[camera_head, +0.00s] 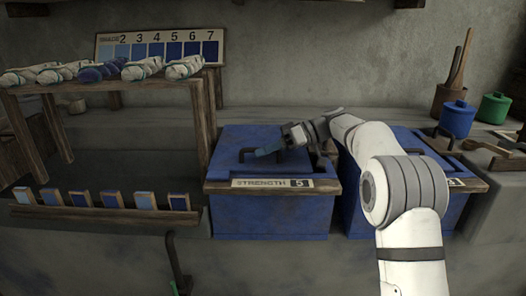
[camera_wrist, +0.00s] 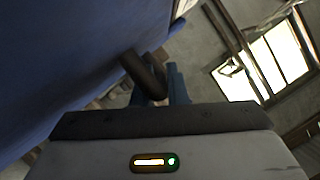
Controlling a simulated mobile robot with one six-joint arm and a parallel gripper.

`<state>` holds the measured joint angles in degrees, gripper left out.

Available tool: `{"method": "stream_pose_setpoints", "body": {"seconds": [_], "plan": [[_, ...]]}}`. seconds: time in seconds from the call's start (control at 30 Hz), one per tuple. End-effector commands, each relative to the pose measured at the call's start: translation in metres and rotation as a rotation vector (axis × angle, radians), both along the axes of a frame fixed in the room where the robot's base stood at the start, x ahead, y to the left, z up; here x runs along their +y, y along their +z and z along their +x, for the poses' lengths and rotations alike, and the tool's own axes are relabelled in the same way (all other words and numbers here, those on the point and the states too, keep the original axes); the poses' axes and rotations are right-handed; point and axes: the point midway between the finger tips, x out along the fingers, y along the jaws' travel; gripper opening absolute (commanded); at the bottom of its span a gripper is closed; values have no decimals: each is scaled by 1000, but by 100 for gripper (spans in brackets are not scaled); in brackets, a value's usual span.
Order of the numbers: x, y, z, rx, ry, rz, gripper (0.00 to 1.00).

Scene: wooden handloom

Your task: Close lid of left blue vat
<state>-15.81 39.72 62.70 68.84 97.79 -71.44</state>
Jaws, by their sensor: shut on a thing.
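The left blue vat (camera_head: 270,217) stands in the middle of the head view, with a "STRENGTH 5" label on its front rim. Its blue lid (camera_head: 236,137) lies over the top and looks about flat; I cannot tell whether it is fully seated. A dark bar handle (camera_head: 243,154) shows on the lid. My gripper (camera_head: 268,149) reaches in from the right, low over the lid at the handle. In the wrist view the dark handle (camera_wrist: 143,74) lies between the blue fingers (camera_wrist: 157,86), which are shut on it. The lid's blue face fills the upper left there.
A second blue vat (camera_head: 440,160) stands right, partly behind my arm. A wooden rack (camera_head: 110,82) with yarn bundles and a row of blue swatches (camera_head: 110,199) are left. A blue pot (camera_head: 457,119), a green pot (camera_head: 494,108) and a brown tool holder (camera_head: 449,97) stand far right.

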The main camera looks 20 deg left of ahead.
Motion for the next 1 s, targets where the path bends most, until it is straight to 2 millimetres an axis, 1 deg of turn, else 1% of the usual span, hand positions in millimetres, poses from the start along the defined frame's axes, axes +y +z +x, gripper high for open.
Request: {"method": "stream_pose_setpoints", "body": {"seconds": [0.03,0.17,0.2,0.47,0.67,0.77,0.87,1.0], "plan": [[2,-6,-2,9,6,-6,0],[2,-7,-2,10,7,-8,0],[2,-7,-2,11,7,-8,13],[1,-6,-2,10,5,-8,34],[1,-4,-1,8,3,-7,34],[1,4,-1,7,4,-6,34],[1,21,-1,5,4,-5,34],[1,51,-2,5,5,-4,34]]}}
